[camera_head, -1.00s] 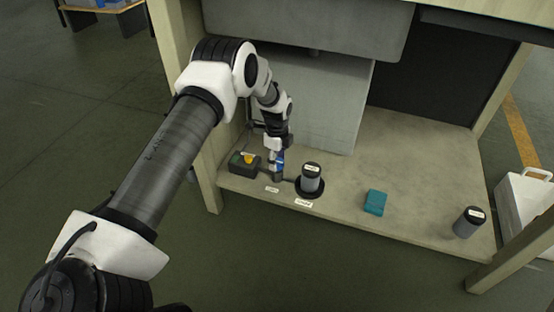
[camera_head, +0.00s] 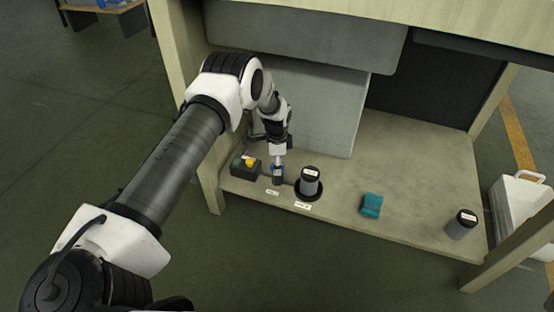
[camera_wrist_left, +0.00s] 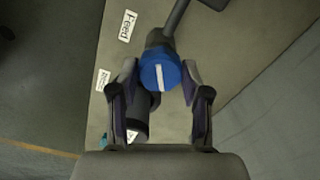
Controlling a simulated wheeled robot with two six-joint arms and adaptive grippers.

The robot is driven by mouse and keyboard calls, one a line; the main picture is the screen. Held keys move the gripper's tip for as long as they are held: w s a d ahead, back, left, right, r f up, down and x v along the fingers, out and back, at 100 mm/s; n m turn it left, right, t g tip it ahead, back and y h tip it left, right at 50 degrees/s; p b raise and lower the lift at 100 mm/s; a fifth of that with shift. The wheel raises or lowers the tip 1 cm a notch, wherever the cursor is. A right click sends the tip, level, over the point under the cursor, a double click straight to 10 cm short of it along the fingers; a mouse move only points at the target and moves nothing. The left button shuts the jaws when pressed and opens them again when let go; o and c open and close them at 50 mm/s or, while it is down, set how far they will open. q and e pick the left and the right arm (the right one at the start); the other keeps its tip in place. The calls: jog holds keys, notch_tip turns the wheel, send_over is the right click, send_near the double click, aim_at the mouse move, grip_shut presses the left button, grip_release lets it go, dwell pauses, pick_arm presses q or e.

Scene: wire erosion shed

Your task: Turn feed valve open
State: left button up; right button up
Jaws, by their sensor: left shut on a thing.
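The feed valve has a round blue knob (camera_wrist_left: 160,73) with a white line across its top, running nearly up and down in the left wrist view. A "Feed" label (camera_wrist_left: 128,25) lies beside it. In the head view the valve (camera_head: 278,178) stands near the shelf's front edge, its knob mostly hidden by my gripper. My left gripper (camera_wrist_left: 162,82) points down over the valve, with its two fingers shut on opposite sides of the knob. It also shows in the head view (camera_head: 278,166). My right gripper is not in view.
A black box with a yellow button (camera_head: 250,162) stands left of the valve. A teal block (camera_head: 371,205) and another canister (camera_head: 461,224) sit further right. A large grey tank (camera_head: 322,110) rises behind.

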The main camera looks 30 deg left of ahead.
pick_arm(q)
jog(key=n+p, duration=0.2)
jog(key=n, duration=0.3)
jog(key=shift+n, duration=0.3)
jog(key=n+p, duration=0.1)
jog(key=n, duration=0.4)
jog(key=shift+n, duration=0.7)
jog(key=o, duration=1.1)
jog(key=shift+o, duration=0.2)
notch_tip(320, 180, up, 12)
jog(key=shift+f, duration=0.15)
